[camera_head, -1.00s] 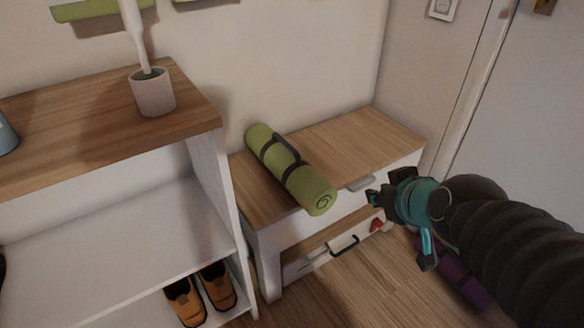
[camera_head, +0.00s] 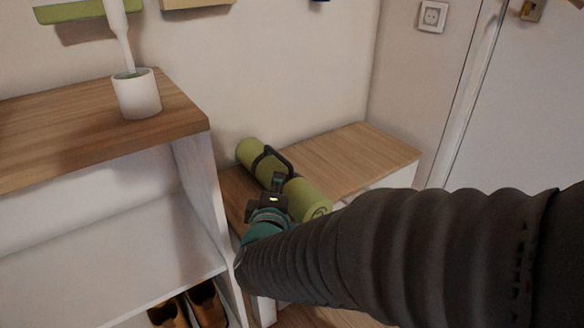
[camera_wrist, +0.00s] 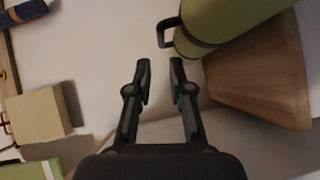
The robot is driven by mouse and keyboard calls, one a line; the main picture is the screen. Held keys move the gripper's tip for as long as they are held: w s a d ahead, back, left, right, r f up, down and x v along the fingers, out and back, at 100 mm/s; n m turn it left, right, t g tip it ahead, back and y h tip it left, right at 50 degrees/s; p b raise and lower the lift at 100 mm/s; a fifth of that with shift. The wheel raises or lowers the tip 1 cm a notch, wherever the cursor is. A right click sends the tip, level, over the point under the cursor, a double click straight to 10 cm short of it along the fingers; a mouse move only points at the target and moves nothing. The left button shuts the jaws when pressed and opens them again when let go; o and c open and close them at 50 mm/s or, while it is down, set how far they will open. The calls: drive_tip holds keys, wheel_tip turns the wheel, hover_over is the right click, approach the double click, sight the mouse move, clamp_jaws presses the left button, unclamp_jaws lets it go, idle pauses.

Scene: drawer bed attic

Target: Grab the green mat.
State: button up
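The green mat (camera_head: 307,199) is rolled up, with black straps and a carry handle, and lies on the low wooden-topped bench (camera_head: 350,155). My gripper (camera_head: 277,180) is at the mat's near left side in the head view, and my arm hides part of the bench. In the wrist view the mat (camera_wrist: 225,18) is at the upper right, with its black handle (camera_wrist: 166,35) just beyond my fingertips. My gripper (camera_wrist: 161,66) is open with a gap between its fingers and nothing in it. I cannot tell whether it touches the mat.
A taller wooden-topped shelf (camera_head: 60,135) stands left of the bench, with a white pot (camera_head: 137,95) on top and brown shoes (camera_head: 205,303) below. The wall is close behind. The wrist view also shows a beige box (camera_wrist: 38,115) and a blue roll (camera_wrist: 25,11).

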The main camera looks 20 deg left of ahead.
sight(282, 161)
drive_tip(key=b+x, duration=0.2)
drive_tip(key=x, duration=1)
drive_tip(key=shift+w+a, duration=0.1)
drive_tip(key=shift+w, duration=0.1)
clamp_jaws()
